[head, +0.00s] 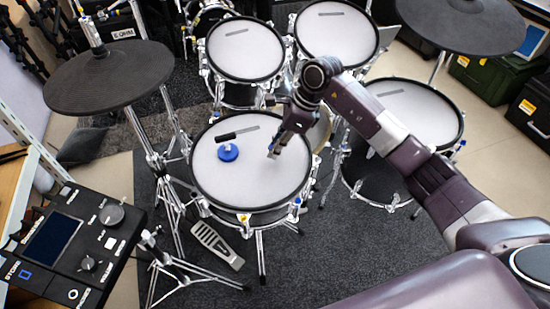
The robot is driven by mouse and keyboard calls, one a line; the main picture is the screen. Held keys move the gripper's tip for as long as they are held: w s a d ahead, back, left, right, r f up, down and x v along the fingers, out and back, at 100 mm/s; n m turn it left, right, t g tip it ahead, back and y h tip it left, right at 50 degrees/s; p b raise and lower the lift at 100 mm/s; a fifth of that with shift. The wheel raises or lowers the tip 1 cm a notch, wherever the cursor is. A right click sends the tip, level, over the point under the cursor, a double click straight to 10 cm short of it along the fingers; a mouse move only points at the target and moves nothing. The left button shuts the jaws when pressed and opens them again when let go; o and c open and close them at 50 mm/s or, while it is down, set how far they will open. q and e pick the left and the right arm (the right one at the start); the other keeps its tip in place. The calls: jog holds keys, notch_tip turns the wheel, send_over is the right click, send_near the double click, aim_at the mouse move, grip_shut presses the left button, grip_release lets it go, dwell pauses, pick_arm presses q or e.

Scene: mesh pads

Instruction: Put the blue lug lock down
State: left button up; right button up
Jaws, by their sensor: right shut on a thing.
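My right gripper (276,150) reaches in from the right and points down over the white mesh head of the front drum (250,185). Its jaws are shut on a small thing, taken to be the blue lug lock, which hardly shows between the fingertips. I cannot tell whether it touches the drum head. A round blue piece (228,152) lies on the same head, left of the gripper. Small blue spots show on the drum's rim hardware, at the lower right (297,202). My left gripper is out of view.
A black stick-like piece (237,134) lies on the head behind the blue piece. Other mesh pads (245,50) stand behind and to the right (412,112). A dark cymbal pad (108,76) and a drum module (75,245) stand left. The front of the head is clear.

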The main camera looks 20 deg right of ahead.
notch_tip(320, 180, down, 4)
jog(key=shift+f, duration=0.25)
pick_arm(q)
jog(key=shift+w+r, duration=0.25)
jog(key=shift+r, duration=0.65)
jog(key=shift+b, duration=0.3)
pick_arm(e)
jog(key=shift+f, duration=0.1)
jog(key=o, duration=0.7)
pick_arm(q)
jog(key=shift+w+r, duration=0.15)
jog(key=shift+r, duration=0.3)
pick_arm(e)
jog(key=shift+o, duration=0.2)
jog(key=shift+v, duration=1.2)
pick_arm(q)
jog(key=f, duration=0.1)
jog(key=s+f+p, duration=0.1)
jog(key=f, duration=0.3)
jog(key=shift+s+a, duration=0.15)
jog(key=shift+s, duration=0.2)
pick_arm(e)
jog(key=v, duration=1)
